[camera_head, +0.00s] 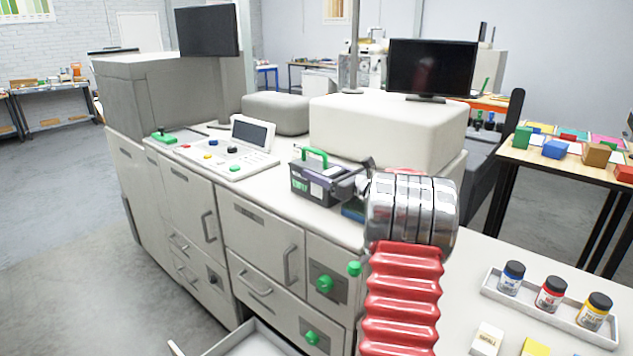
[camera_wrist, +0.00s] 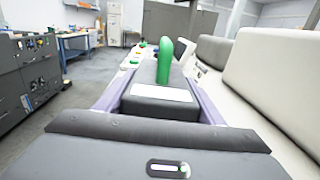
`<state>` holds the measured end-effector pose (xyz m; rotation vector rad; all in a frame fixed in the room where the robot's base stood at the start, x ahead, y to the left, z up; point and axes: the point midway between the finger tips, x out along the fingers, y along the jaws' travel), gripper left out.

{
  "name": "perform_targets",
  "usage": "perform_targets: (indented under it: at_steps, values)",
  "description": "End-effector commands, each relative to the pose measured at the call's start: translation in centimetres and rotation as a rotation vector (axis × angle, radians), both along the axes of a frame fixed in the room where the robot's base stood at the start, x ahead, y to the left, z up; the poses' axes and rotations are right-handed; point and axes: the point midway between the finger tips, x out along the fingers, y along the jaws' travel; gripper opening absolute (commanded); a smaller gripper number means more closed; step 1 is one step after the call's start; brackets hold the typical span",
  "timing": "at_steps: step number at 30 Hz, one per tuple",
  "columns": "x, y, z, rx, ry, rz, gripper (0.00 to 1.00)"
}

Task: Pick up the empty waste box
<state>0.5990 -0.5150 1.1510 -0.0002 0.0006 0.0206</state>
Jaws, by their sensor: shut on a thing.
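The waste box (camera_head: 312,186) is a small dark grey box with a green handle on top and a pale label with green lettering. In the head view it is upright at the machine's worktop, to the right of the control panel. My gripper (camera_head: 334,178) reaches it from the right and is shut on it. In the wrist view the box's dark top (camera_wrist: 152,106), white label and green handle show between the two purple-grey fingers. The inside of the box is hidden. I cannot tell whether its base touches the worktop.
The control panel (camera_head: 228,150) with buttons and a small screen lies left of the box. A large pale housing (camera_head: 385,130) with a monitor (camera_head: 432,68) stands behind it. A tray (camera_head: 545,312) of several ink jars is at right. Open floor lies at left.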

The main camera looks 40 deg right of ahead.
Motion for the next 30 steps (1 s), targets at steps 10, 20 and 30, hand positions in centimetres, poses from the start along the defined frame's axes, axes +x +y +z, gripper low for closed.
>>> perform_targets:
  at_steps: [10, 20, 30]
  values:
    - [0.0, 0.0, 0.1, -0.001, -0.001, 0.001, 0.33]
    - [0.0, 0.0, 0.6, -0.002, -0.002, 0.001, 0.33]
    - [0.1, 0.1, 5.6, -0.005, -0.003, 0.001, 0.33]
